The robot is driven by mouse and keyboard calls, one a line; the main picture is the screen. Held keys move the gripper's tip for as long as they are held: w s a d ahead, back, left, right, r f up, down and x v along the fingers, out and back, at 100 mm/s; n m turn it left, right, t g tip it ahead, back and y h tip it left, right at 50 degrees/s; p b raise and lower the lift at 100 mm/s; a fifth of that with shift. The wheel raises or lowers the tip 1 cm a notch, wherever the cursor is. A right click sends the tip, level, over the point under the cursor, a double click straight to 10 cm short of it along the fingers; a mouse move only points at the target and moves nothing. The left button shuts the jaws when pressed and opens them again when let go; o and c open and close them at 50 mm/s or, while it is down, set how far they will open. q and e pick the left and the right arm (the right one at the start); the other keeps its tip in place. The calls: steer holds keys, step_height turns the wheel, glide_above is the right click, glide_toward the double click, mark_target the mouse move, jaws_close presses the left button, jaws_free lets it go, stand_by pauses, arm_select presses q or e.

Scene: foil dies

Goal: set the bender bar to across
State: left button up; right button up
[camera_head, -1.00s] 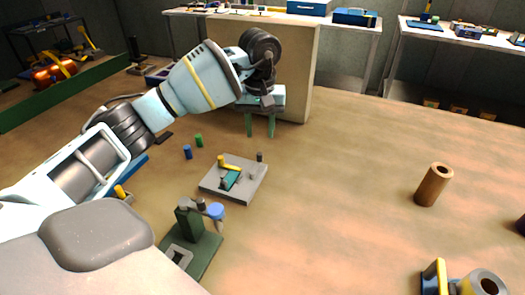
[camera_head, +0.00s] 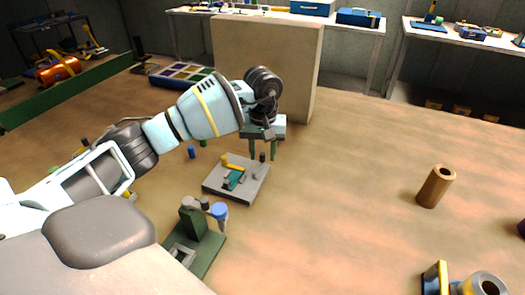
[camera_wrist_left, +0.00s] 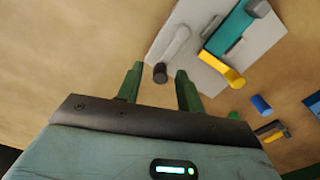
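A light grey plate (camera_head: 251,191) lies on the table, carrying a teal block (camera_head: 236,178), a yellow bar (camera_head: 233,164) and a light grey lever (camera_wrist_left: 176,42) with an upright dark knob (camera_head: 262,157). I cannot tell for sure which of these is the bender bar. The lever lies slanted beside the teal block in the left wrist view. My left gripper (camera_head: 262,155) is open over the plate's far edge, fingers down. In the left wrist view, the knob (camera_wrist_left: 160,72) appears between its two green fingertips; contact cannot be told. My right gripper is not in view.
A green stand with a blue knob (camera_head: 219,211) is in front of the plate. A blue cylinder (camera_head: 191,152) stands to its left, and a large beige block (camera_head: 267,65) behind. A brown tube (camera_head: 435,187) stands right. The table between is clear.

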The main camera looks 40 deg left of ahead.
arm_select(q)
steer(key=shift+f, duration=0.1)
jaws_close()
